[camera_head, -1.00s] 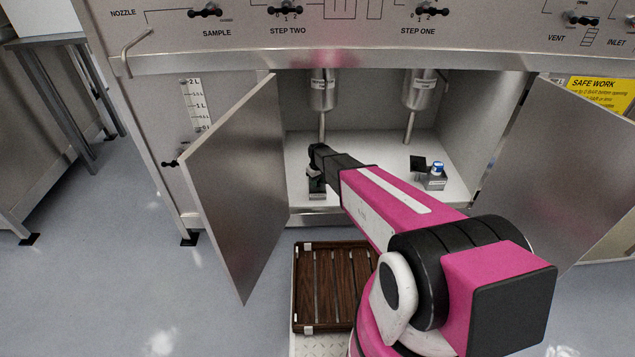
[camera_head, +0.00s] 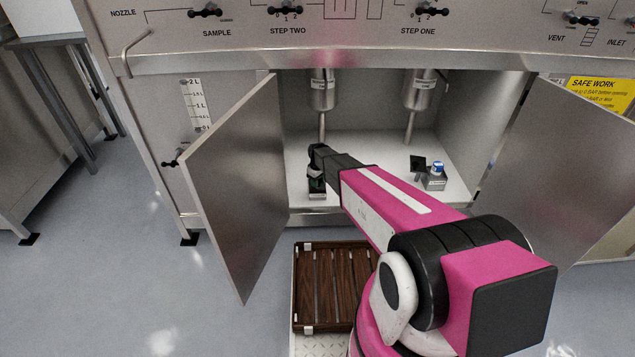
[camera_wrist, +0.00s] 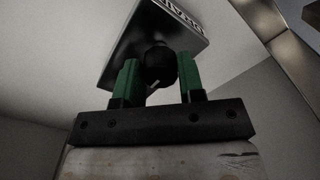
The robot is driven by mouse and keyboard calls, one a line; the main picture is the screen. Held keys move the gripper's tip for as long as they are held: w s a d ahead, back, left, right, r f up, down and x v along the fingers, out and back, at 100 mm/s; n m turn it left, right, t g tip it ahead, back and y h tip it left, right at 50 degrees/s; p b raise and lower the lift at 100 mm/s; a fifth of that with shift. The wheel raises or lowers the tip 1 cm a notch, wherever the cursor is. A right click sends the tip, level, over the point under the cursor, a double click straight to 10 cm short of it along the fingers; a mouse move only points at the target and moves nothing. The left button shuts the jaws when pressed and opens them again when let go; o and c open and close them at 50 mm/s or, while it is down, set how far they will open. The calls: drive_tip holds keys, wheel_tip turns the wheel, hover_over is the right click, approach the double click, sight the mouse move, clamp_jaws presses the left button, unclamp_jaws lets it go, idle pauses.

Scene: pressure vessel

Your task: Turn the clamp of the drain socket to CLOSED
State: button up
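The drain socket is a grey block (camera_wrist: 115,57) with a partly visible, upside-down label in the wrist view. A round black knob, seemingly its clamp (camera_wrist: 160,66), sticks out of it. My gripper (camera_wrist: 161,75) has its green fingers on both sides of the knob, and the knob fills the gap between them at the tips. In the head view my gripper (camera_head: 316,163) is at the small block on the left of the cabinet floor and hides most of it. The clamp's pointing direction and CLOSED mark cannot be read.
The open cabinet has a left door (camera_head: 235,190) and a right door (camera_head: 565,175) swung outward. Two steel vessels (camera_head: 322,92) (camera_head: 418,92) hang above. Another block with a blue-topped item (camera_head: 437,170) stands at the right. A wooden slatted crate (camera_head: 297,290) is in front.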

drive_tip(key=o, duration=0.3)
drive_tip(key=shift+o, duration=0.2)
wheel_tip(320, 180, up, 11)
idle(0.3)
idle(0.4)
drive_tip(key=s+d+r+m, duration=0.3)
drive_tip(key=s+d+r, duration=0.1)
drive_tip(key=s, duration=0.5)
drive_tip(key=s+d+r+m, duration=0.3)
drive_tip(key=s+d+r, duration=0.2)
drive_tip(key=s, duration=0.5)
drive_tip(key=s+d+r+m, duration=0.3)
drive_tip(key=s+d+r, duration=0.2)
drive_tip(key=s, duration=0.4)
drive_tip(key=shift+s+d+r, duration=0.25)
drive_tip(key=shift+s+d, duration=0.15)
drive_tip(key=shift+d, duration=0.35)
